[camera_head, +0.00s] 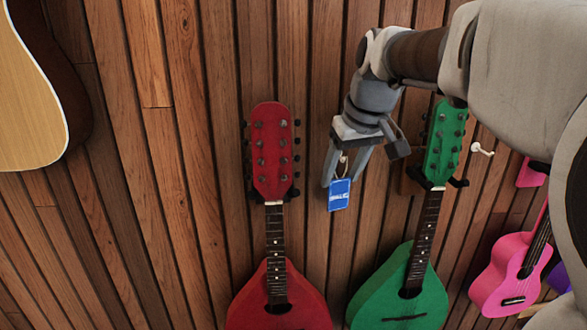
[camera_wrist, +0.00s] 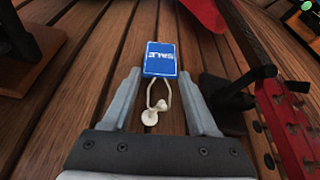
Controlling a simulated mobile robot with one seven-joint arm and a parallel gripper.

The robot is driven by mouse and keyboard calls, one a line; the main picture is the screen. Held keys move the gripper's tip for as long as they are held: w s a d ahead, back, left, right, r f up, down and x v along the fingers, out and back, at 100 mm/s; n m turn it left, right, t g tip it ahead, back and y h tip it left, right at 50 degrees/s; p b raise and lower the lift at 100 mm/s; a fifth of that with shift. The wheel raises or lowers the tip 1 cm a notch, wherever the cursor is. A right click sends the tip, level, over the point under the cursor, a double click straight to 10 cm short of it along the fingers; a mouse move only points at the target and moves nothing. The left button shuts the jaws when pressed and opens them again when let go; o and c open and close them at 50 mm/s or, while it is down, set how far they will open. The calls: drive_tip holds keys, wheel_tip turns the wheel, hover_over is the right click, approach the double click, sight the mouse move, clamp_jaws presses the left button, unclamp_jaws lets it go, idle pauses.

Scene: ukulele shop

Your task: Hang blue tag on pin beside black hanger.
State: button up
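The blue tag (camera_head: 339,194), with white lettering, hangs just below my gripper (camera_head: 345,174) in the head view. In the wrist view the blue tag (camera_wrist: 160,60) lies between and just beyond the tips of my gripper (camera_wrist: 158,78). The fingers stand apart, with gaps beside the tag. A pale loop runs from the tag to a small white pin (camera_wrist: 150,117) between the fingers. The loop seems to be around the pin, but I cannot tell for sure. A black hanger (camera_wrist: 222,88) stands to the right of the fingers in the wrist view.
In the head view a red instrument (camera_head: 272,160) hangs left of my gripper and a green one (camera_head: 445,145) hangs close on its right. Another white pin (camera_head: 482,149) is right of the green headstock. A pink ukulele (camera_head: 505,270) hangs at the lower right.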

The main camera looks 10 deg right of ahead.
drive_tip(key=o, duration=0.4)
drive_tip(key=p+v, duration=0.1)
drive_tip(key=v, duration=1.6)
drive_tip(key=s+f+m, duration=0.1)
drive_tip(key=s+f, duration=0.4)
drive_tip(key=f, duration=0.3)
drive_tip(key=s+a+f+m, duration=0.1)
drive_tip(key=s+f, duration=0.4)
drive_tip(key=f, duration=0.2)
drive_tip(key=s+a+f+m+t+h, duration=0.1)
drive_tip(key=s+f, duration=0.4)
drive_tip(key=f, duration=0.3)
drive_tip(key=shift+s+f, duration=0.35)
